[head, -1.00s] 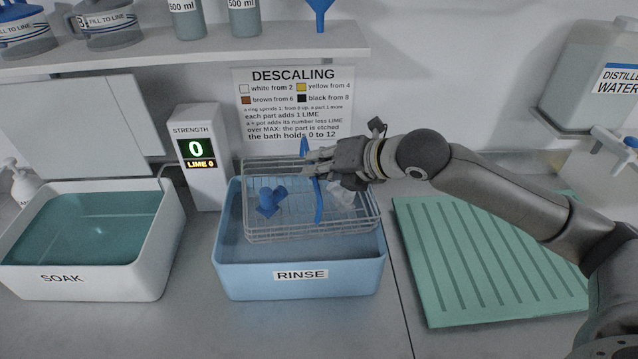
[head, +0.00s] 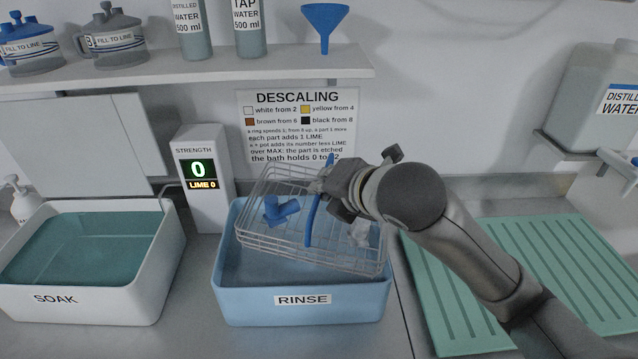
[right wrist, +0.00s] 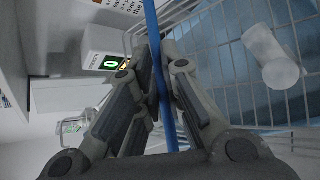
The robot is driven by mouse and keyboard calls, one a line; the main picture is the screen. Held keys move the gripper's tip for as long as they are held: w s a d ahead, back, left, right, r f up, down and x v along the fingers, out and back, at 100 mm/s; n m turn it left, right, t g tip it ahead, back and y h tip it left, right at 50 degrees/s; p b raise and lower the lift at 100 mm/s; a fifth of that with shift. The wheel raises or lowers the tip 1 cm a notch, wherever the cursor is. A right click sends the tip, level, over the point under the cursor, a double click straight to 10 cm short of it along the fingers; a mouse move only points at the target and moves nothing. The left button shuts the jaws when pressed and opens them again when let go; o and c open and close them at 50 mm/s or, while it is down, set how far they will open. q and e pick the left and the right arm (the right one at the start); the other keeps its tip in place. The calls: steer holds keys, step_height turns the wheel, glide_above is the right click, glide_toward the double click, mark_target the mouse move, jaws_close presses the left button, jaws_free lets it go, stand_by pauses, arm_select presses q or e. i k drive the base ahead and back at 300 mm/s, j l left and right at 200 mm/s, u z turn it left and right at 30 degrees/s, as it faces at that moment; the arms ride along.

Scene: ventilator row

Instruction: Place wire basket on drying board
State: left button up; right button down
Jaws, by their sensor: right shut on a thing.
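The wire basket (head: 270,240) hangs over the blue RINSE tub (head: 300,301), tilted in the head view with its right end lower. It holds a blue fitting (head: 281,210) and a whitish fitting (head: 360,234). My right gripper (head: 326,186) is shut on the basket's blue handle (head: 311,222). In the right wrist view the handle (right wrist: 158,75) runs between the fingers, and the whitish fitting (right wrist: 270,57) shows against the mesh. I cannot tell whether the basket's low end clears the tub. The green ribbed drying board (head: 560,252) lies at the right, partly hidden by my right arm. My left gripper is not in view.
The white SOAK tub (head: 95,304) stands left of the rinse tub. The strength meter (head: 200,170) reads 0 behind them. A shelf (head: 190,75) with bottles and a blue funnel (head: 325,24) runs above. The visible drying board surface is empty.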

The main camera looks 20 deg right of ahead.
mark_target(538, 266)
steer(key=i+l+z, duration=0.15)
steer(key=z, duration=1.5)
